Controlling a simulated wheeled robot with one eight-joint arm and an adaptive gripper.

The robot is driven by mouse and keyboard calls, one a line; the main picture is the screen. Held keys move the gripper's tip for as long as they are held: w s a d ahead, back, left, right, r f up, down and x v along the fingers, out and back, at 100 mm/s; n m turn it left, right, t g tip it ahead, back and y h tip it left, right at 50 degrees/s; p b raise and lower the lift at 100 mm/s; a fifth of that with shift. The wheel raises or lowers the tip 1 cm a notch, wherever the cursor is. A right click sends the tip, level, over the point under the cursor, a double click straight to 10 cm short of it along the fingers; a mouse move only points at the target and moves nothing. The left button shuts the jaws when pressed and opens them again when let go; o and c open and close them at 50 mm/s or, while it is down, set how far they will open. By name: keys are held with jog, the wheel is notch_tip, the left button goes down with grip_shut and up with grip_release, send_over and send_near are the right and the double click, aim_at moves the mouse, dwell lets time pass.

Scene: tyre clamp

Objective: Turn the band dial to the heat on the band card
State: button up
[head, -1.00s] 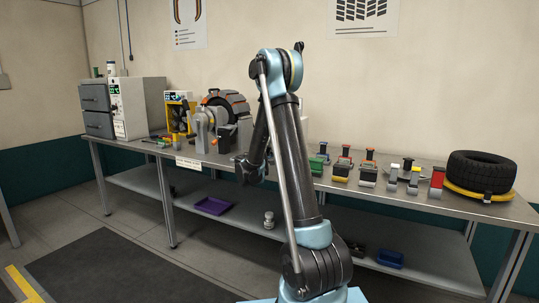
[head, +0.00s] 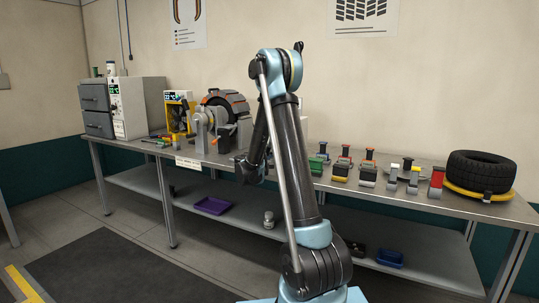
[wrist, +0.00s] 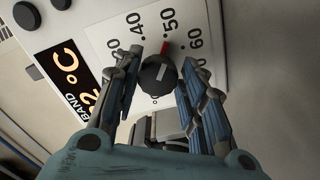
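The band dial (wrist: 158,75) is a round black knob with a grey bar on its face. It is on a white panel in the wrist view. A red mark at its rim points about at 50 on the printed scale. The panel's orange BAND display (wrist: 72,82) is partly cut off; it ends in 2 °C. My gripper (wrist: 160,58) has its fingers apart, one on each side of the dial, very close to it. I cannot tell whether they touch it. In the head view my arm hides the dial. I cannot make out the band card.
Black round buttons (wrist: 27,16) sit on the panel beside the display. A purple tray (head: 212,205) lies on the lower shelf.

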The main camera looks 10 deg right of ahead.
jog(key=shift+o, duration=1.2)
jog(key=v, duration=1.2)
jog(key=shift+w, duration=0.1)
jog(key=s+a+m+g+h, duration=0.1)
jog(key=s+a+m, duration=0.25)
jog(key=m, duration=0.35)
jog(key=shift+m, duration=0.3)
jog(key=x, duration=1.7)
jog(key=shift+w+a+r, duration=0.2)
jog(key=shift+w+a, duration=0.05)
jog(key=shift+w, duration=0.05)
